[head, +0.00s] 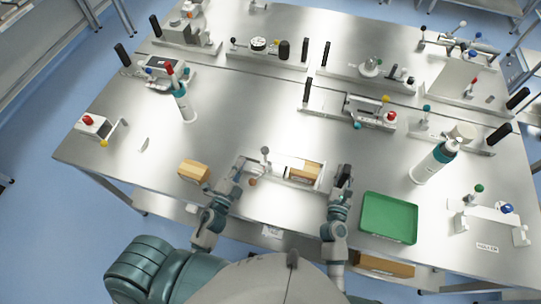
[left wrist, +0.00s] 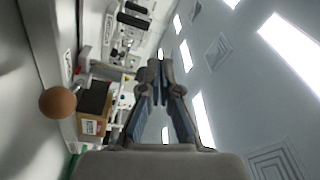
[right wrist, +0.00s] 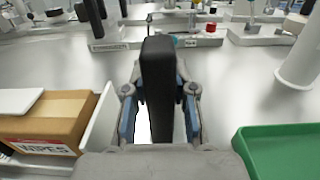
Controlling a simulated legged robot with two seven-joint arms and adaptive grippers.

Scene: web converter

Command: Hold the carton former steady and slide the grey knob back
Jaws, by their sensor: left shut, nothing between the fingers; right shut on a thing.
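The carton former (head: 275,178) is a low white fixture at the table's front edge, with a brown carton (head: 305,171) in its right part. The grey knob (head: 265,151) stands up on a stem at its back left. A brown ball knob (head: 253,182) sits at its front left and looks large in the left wrist view (left wrist: 57,102). My left gripper (head: 236,176) is shut and empty at the former's left end, apart from the grey knob. My right gripper (head: 343,180) is shut on the upright black handle (right wrist: 158,90) at the right end.
A green tray (head: 389,217) lies right of my right gripper. A wooden-coloured block (head: 194,170) lies left of my left gripper. White bottles (head: 184,103) (head: 435,162) stand farther off. The table behind the former is clear up to the back fixtures.

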